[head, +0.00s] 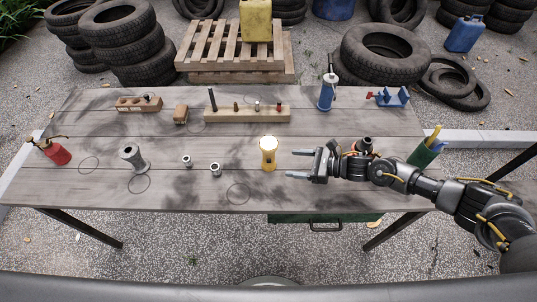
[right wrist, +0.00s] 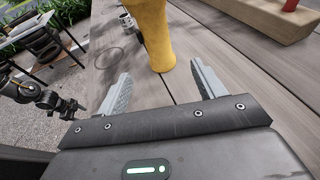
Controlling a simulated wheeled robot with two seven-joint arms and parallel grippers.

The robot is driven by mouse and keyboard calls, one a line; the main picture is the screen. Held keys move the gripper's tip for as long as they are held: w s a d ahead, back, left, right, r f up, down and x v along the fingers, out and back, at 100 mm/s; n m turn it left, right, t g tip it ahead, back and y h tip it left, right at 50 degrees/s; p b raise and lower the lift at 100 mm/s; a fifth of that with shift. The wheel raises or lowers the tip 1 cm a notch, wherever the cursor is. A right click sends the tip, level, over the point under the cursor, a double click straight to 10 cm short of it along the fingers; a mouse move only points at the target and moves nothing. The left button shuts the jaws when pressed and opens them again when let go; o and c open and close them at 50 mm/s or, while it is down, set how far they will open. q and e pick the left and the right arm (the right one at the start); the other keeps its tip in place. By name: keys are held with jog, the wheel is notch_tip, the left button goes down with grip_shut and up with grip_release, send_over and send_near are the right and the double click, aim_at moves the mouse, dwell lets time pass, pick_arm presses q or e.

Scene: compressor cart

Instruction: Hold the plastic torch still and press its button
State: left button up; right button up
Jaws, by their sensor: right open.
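The yellow plastic torch (head: 268,153) stands upright near the front middle of the wooden table, its pale lens end up. In the right wrist view its yellow body (right wrist: 155,35) stands ahead of the fingers, its top cut off by the frame. I cannot make out its button. My right gripper (head: 293,164) is open and empty, level, just right of the torch, with its fingers pointing at it. In the right wrist view the torch is beyond the two fingertips (right wrist: 161,74). My left gripper (right wrist: 66,108) seems to show small and dark at the left there; its jaws are unclear.
Two small metal fittings (head: 215,169) and a grey spool (head: 133,158) stand left of the torch. A wooden block with pegs (head: 247,115) lies behind it. A red oil can (head: 54,151) is far left, a green holder (head: 424,153) right. The table around the torch is clear.

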aim_at(272, 161)
jog(key=b+x, duration=0.1)
jog(key=x, duration=0.4)
jog(key=shift+a+f, duration=0.1)
jog(key=shift+a, duration=0.05)
jog(key=shift+b+x, duration=1.05)
jog(key=shift+b, duration=0.1)
jog(key=shift+b+x, duration=0.5)
jog(key=shift+x, duration=0.3)
pick_arm(q)
notch_tip(272, 161, down, 4)
jog(key=shift+f, duration=0.2)
pick_arm(e)
jog(key=c, duration=0.9)
pick_arm(q)
grip_shut()
pick_arm(e)
jog(key=shift+c, duration=0.3)
pick_arm(q)
jog(key=shift+a, duration=0.1)
